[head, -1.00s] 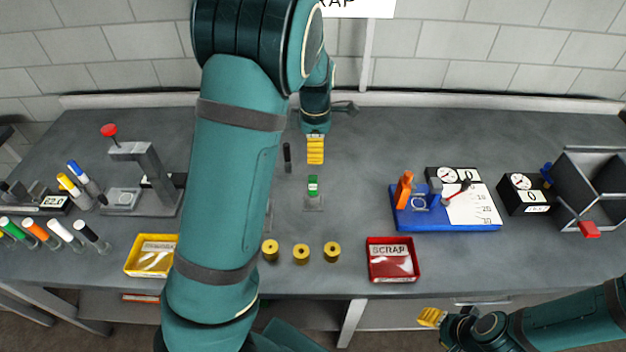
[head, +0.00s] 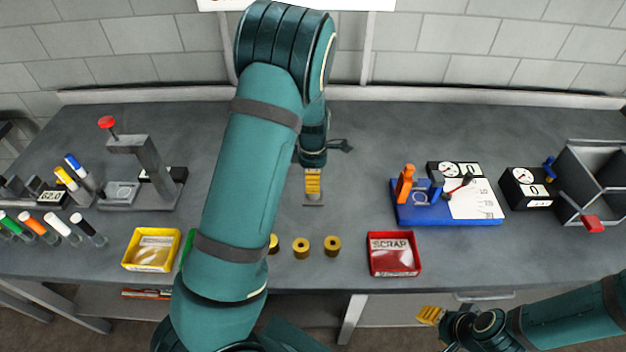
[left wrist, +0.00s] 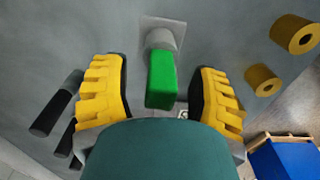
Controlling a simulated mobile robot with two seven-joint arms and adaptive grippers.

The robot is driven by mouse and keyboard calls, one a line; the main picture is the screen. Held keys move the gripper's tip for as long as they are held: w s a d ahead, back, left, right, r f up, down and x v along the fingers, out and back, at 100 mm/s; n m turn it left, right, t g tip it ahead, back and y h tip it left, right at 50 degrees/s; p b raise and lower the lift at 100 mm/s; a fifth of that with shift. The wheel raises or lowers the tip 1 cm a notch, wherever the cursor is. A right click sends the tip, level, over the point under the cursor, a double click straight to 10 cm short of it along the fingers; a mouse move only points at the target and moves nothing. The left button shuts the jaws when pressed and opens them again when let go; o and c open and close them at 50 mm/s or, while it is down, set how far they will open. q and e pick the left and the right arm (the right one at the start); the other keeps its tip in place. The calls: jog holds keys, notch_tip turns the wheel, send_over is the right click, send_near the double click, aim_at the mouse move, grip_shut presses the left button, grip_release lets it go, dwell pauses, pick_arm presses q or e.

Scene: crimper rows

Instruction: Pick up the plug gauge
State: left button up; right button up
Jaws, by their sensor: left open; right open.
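The plug gauge, seen as a green handle (left wrist: 162,82), stands in a grey holder (left wrist: 160,38) on a small plate in the left wrist view. My left gripper (left wrist: 165,95) is open, with one yellow finger on each side of the green handle and visible gaps to it. In the head view my left gripper (head: 313,184) hides the green handle; only the holder's base plate (head: 313,204) shows below the fingers. My right gripper (head: 431,315) is open and empty in front of the bench, at the lower right.
Brass rings (head: 301,247) stand in front of the holder. A red scrap tray (head: 394,270) and blue fixture (head: 446,215) lie to the right, a yellow tray (head: 151,265) to the left. In the left wrist view, black handles (left wrist: 52,112) lie left of the fingers.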

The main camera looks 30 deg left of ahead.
pick_arm(q)
grip_shut()
dwell(0.3)
